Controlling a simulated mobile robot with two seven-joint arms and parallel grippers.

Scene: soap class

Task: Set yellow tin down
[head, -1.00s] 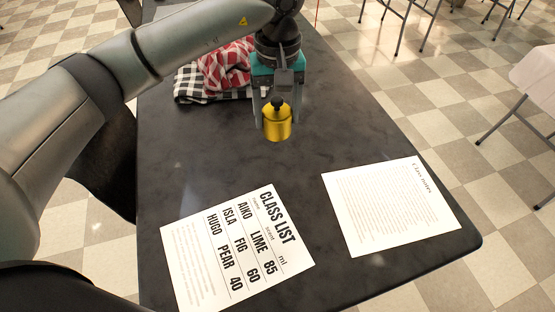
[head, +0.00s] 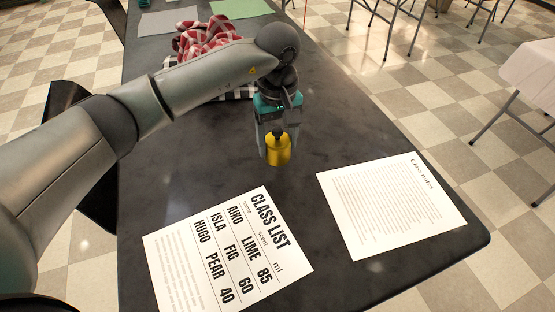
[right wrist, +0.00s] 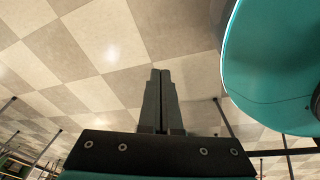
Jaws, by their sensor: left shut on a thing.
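The yellow tin (head: 278,151) with a dark knob on its lid is upright between the fingers of my left gripper (head: 275,141), which is shut on it. The tin is over the dark table, just beyond the class list sheet (head: 228,250). I cannot tell whether its base touches the table top (head: 330,140). My right gripper (right wrist: 160,73) shows only in the right wrist view, with its fingers together and nothing between them, above the checkered floor.
A class notes sheet (head: 392,207) lies at the right of the table. A red checked cloth (head: 207,38) lies behind my left arm, with grey (head: 168,22) and green (head: 240,8) sheets further back. Bare table surrounds the tin on the right.

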